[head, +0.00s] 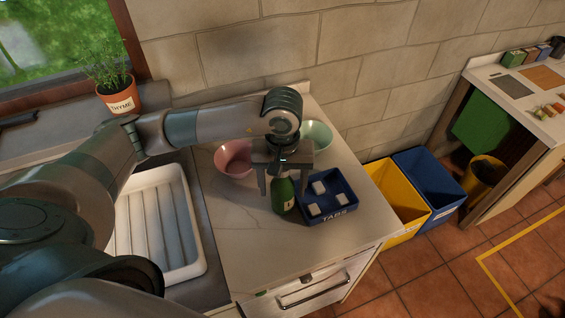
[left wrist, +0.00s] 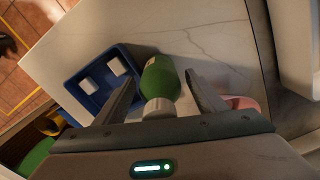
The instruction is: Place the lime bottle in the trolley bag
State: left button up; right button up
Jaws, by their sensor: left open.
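The lime bottle (head: 284,200) is green with a pale label and stands on the pale countertop, close to the blue TABS tray. My left gripper (head: 282,188) is above it, pointing down, with one finger on each side of the bottle. In the left wrist view the bottle (left wrist: 160,78), with its white cap (left wrist: 158,107) toward the camera, lies between the spread fingers of the left gripper (left wrist: 160,82). A gap shows on both sides, so the jaws are open. I cannot make out a trolley bag for certain. My right gripper is not in view.
The blue TABS tray (head: 345,213) holds white blocks, right of the bottle. A pink bowl (head: 230,158) and green bowl (head: 318,133) stand behind. A white drainer (head: 190,262) is left. Yellow (head: 408,233) and blue (head: 455,196) bins stand on the floor beyond the counter's right edge.

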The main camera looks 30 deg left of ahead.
pick_arm(q)
notch_tip(320, 180, up, 9)
jog(key=b, duration=0.3)
jog(key=shift+r+b, duration=0.45)
jog(key=shift+r, duration=0.25)
jog(key=shift+s+f, duration=0.1)
